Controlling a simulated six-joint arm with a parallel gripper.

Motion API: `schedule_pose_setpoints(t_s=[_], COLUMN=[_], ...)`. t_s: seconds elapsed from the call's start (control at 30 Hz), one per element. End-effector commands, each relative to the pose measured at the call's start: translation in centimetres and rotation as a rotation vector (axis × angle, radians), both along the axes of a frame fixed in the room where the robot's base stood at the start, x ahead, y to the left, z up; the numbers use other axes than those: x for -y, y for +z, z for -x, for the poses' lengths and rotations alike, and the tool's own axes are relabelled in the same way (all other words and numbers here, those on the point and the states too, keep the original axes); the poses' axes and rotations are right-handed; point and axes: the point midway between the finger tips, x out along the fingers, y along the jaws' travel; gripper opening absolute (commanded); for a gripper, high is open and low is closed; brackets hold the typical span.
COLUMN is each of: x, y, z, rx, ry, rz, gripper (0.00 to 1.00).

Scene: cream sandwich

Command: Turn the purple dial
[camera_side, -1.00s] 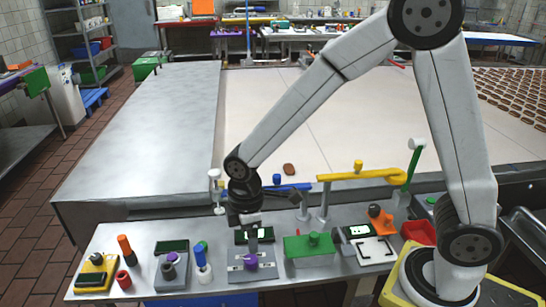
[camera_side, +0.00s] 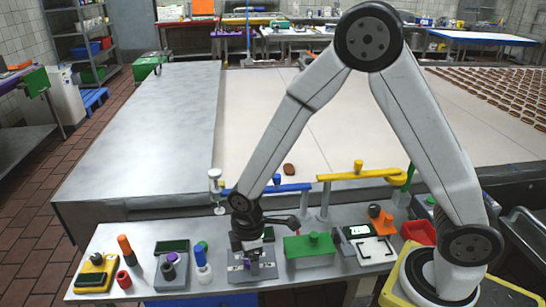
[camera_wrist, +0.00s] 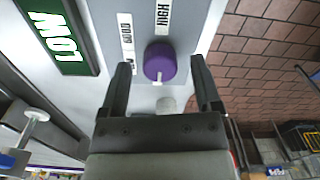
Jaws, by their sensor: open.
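The purple dial (camera_wrist: 160,62) sits on a grey panel (camera_wrist: 108,12), with a small white mark on its near edge. White labels lie around it; one reads HIGH (camera_wrist: 163,17). A green display (camera_wrist: 57,38) beside the panel reads LOW. My gripper (camera_wrist: 160,68) is open, one finger on each side of the dial, with visible gaps in the wrist view.
A green box (camera_side: 309,252) stands right of the grey box. Blue (camera_side: 290,188) and yellow (camera_side: 350,176) bars run behind.

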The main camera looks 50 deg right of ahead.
Motion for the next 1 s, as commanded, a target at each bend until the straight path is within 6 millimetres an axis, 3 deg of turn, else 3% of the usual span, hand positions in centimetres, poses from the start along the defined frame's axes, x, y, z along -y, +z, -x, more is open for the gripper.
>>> schedule_pose_setpoints(t_s=[0.37,0.47,0.63,1.0], x=[0.00,0.00,0.00,0.00], y=[-0.40,-0.40,-0.39,-0.37], z=[0.00,0.00,0.00,0.00], rx=[0.000,0.000,0.000,0.000], ry=[0.000,0.000,0.000,-0.029], rz=[0.000,0.000,0.000,0.000], gripper=[0.81,0.56,0.02,0.00])
